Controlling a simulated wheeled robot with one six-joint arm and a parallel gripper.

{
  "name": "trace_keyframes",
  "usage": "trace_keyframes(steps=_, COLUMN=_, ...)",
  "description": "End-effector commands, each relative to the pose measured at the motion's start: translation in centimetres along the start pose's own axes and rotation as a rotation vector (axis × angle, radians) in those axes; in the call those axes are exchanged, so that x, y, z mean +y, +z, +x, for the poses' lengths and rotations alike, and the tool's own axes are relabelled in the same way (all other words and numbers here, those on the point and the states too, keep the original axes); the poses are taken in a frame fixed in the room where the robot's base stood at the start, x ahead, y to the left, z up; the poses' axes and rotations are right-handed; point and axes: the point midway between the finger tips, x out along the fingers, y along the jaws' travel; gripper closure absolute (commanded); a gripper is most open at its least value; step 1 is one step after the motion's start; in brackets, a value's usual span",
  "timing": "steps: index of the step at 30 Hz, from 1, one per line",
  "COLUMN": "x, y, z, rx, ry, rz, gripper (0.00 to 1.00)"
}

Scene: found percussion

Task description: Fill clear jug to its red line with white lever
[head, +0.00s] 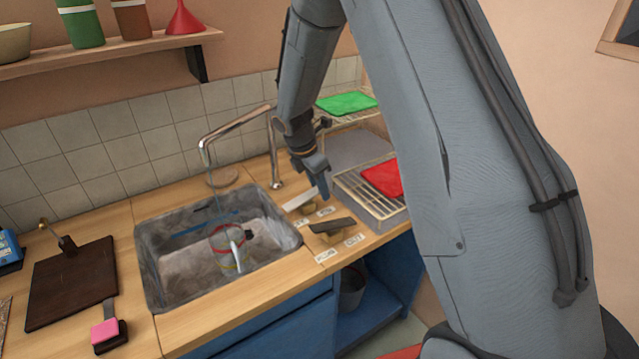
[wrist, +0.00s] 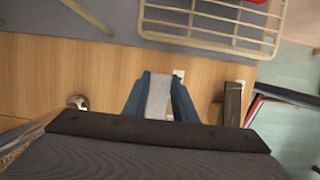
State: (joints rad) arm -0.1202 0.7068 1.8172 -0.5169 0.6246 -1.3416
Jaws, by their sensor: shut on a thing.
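The clear jug (head: 228,252) stands in the sink; a red line shows around it, and its water level is too small to tell. The white lever (head: 300,201) is on the counter right of the sink. My gripper (head: 317,180) reaches down to it from above. In the wrist view, my gripper (wrist: 161,100) is shut on the white lever (wrist: 158,92), which lies between its two blue fingers.
A dark lever (head: 332,226) sits just right and in front, with small labels nearby. The sink (head: 165,290) is at left. A wire rack (head: 372,203) with a red cloth (head: 384,178) stands right. A dark board (head: 70,285) lies far left.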

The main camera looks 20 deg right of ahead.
Motion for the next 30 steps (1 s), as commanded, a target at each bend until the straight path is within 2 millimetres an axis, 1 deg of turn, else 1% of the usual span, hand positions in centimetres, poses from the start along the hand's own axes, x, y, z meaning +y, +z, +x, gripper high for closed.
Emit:
trace_keyframes(steps=1, x=-0.2, y=0.2, z=-0.2, rx=0.027, ry=-0.003, rz=0.004, gripper=0.97)
trace_keyframes(steps=10, x=-0.1, y=0.1, z=0.8, rx=0.173, ry=-0.002, rz=0.002, gripper=0.97)
trace_keyframes(steps=23, x=0.0, y=0.1, z=1.0, rx=0.199, ry=0.002, rz=0.001, gripper=0.97)
trace_keyframes(steps=24, x=0.0, y=0.1, z=1.0, rx=0.199, ry=0.002, rz=0.001, gripper=0.7)
trace_keyframes(steps=27, x=0.0, y=0.1, z=1.0, rx=0.198, ry=0.002, rz=0.001, gripper=0.56)
trace_keyframes(steps=30, x=0.0, y=0.1, z=1.0, rx=0.198, ry=0.002, rz=0.001, gripper=0.56)
